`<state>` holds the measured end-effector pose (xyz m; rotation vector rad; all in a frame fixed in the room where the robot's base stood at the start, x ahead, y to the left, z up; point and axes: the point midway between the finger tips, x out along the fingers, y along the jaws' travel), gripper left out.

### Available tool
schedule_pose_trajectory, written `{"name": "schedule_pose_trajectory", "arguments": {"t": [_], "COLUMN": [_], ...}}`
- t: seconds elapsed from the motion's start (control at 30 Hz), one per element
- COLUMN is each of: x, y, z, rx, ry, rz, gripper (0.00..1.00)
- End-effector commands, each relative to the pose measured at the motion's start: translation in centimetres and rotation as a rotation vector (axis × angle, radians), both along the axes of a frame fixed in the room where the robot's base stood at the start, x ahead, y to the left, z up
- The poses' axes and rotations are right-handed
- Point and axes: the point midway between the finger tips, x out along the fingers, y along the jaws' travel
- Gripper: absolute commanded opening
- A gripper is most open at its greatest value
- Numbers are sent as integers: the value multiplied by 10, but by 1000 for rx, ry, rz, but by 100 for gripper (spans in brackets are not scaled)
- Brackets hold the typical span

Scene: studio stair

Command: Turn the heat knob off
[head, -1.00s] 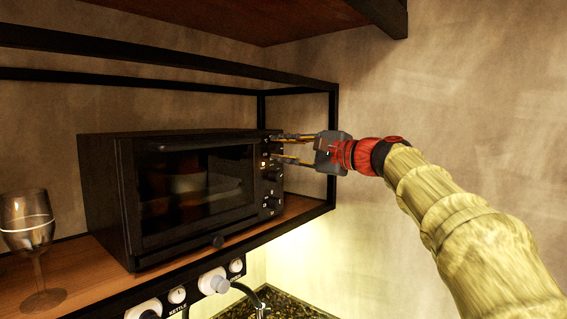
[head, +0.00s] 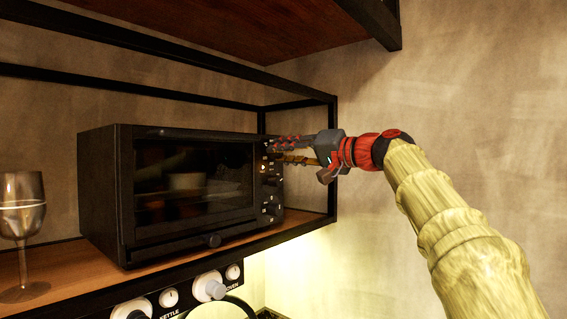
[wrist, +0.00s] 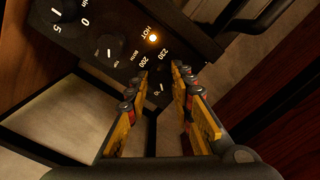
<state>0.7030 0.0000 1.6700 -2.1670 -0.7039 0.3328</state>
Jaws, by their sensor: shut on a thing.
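The black toaster oven (head: 98,190) stands on the wooden shelf, with its control panel at the right end of its front. My gripper (head: 275,150) reaches in from the right and meets the upper part of that panel. In the wrist view my gripper (wrist: 162,75) has its fingers on either side of the dark heat knob (wrist: 160,92), shut on it. Temperature marks such as 200 and 230 show around the knob. An orange light (wrist: 152,38) by the word HOT is lit. The fingers hide much of the knob, so its exact setting is hard to read.
Lower oven knobs (head: 270,209) sit below my gripper. The black shelf frame (head: 332,160) stands close beside my gripper. A wine glass (head: 22,210) stands at the far left. White knobs (head: 209,287) line the panel below the shelf.

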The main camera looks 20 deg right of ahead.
Motion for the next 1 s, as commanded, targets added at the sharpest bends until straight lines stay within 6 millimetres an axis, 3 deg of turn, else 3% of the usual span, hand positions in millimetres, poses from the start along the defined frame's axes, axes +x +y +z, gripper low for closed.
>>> {"name": "schedule_pose_trajectory", "arguments": {"t": [0.5,1.0], "x": [2,2], "y": [0,0], "z": [-5,-4], "rx": [-374,-556], "ry": [-268,-398], "rz": [2,4], "gripper": [0,0]}}
